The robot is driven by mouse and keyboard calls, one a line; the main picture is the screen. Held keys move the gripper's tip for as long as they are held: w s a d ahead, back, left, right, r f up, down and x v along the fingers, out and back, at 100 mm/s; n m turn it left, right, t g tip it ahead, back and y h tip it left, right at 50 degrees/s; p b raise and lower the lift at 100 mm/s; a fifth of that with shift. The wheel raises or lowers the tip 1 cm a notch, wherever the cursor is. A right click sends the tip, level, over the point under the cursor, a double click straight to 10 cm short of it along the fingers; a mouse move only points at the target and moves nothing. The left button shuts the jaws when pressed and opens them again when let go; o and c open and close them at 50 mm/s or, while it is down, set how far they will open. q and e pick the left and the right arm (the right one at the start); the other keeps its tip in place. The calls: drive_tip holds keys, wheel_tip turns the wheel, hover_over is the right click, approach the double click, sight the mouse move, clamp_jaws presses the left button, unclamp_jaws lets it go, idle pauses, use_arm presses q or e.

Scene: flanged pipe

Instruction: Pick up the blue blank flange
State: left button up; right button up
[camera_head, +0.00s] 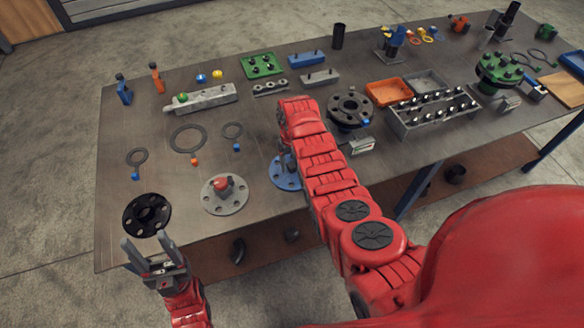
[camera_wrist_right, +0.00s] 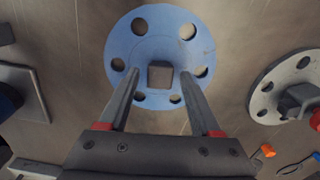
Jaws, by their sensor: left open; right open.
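The blue blank flange (camera_head: 282,174) lies flat on the table near its front edge, partly hidden by my right arm in the head view. In the right wrist view the blue flange (camera_wrist_right: 142,42) is a round disc with several bolt holes and a grey square-topped knob (camera_wrist_right: 160,76) at its centre. My right gripper (camera_wrist_right: 158,80) is open above it, its two fingers on either side of the knob. I cannot tell whether they touch it. My left gripper (camera_head: 155,252) is open and empty at the table's front left edge, near the black flange (camera_head: 147,214).
A grey flange with a red-marked knob (camera_head: 224,194) lies left of the blue one in the head view. Gaskets (camera_head: 188,138) lie behind it. A dark flanged pipe (camera_head: 350,110) stands right of my right arm. A bolt rack (camera_head: 433,115) and an orange tray (camera_head: 388,92) are further right.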

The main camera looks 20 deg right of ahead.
drive_tip(key=shift+f, duration=0.45)
clamp_jaws()
idle(1.2)
